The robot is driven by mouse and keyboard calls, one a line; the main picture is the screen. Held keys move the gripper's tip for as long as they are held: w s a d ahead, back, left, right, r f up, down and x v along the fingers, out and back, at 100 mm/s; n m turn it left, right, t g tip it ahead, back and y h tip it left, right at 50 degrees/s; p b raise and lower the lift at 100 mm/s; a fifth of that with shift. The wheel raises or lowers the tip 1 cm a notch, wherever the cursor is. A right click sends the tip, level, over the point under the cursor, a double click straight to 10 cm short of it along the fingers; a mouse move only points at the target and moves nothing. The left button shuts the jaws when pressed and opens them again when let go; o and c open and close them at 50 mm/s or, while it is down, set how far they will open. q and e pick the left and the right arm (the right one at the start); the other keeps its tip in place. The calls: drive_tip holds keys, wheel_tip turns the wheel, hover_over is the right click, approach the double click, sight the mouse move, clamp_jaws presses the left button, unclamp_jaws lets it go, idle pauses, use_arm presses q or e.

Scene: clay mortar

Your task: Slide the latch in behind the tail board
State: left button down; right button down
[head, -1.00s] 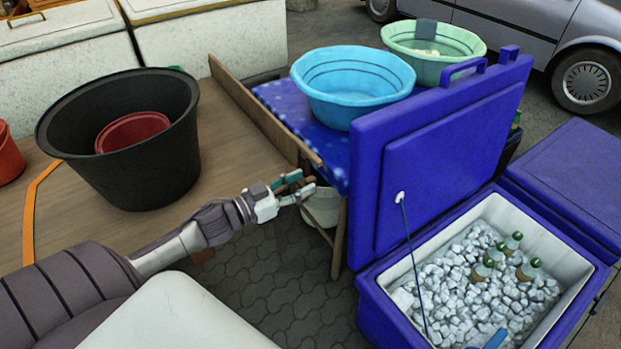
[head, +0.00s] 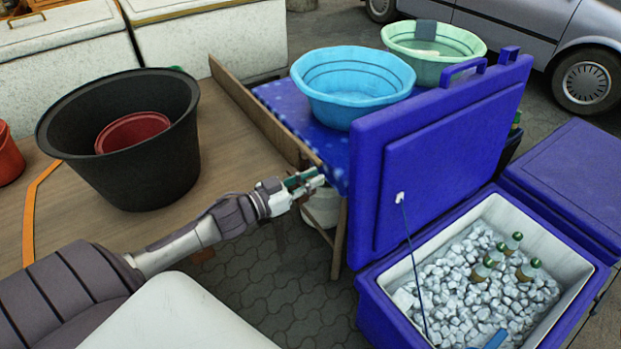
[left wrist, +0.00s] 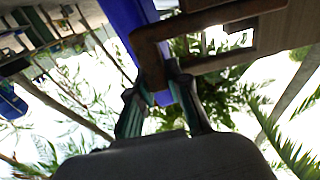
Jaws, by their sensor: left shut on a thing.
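The tail board (head: 262,115) is a long upright wooden board along the right edge of the wooden bed (head: 225,125). My left gripper (head: 312,181) is at its near end, beside the blue spotted cloth. In the left wrist view my left gripper (left wrist: 158,84) is shut on the lower leg of a dark brown wooden piece, the latch (left wrist: 148,50). The latch's bar runs right across lighter wood (left wrist: 288,28) with a rectangular opening. I cannot tell how far the bar sits behind the board. In the head view the fingers mostly hide the latch. My right gripper is not in view.
A black tub (head: 130,170) with a red bowl stands on the bed. A blue basin (head: 352,85) and a green basin (head: 433,45) stand right of the board. An open blue cooler lid (head: 440,150) rises close to my left gripper's right.

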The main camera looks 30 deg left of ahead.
use_arm(q)
drive_tip(key=a, duration=0.1)
drive_tip(key=w+a, duration=0.1)
drive_tip(key=a, duration=0.2)
drive_tip(key=shift+w, duration=0.35)
drive_tip(key=c, duration=1.5)
unclamp_jaws()
drive_tip(key=shift+c, duration=0.2)
drive_tip(key=o, duration=0.5)
drive_tip(key=shift+c, duration=0.2)
drive_tip(key=shift+s, duration=0.15)
drive_tip(key=v, duration=1.1)
drive_tip(key=shift+s+a, duration=0.2)
drive_tip(key=shift+s, duration=0.15)
drive_tip(key=shift+f, duration=0.1)
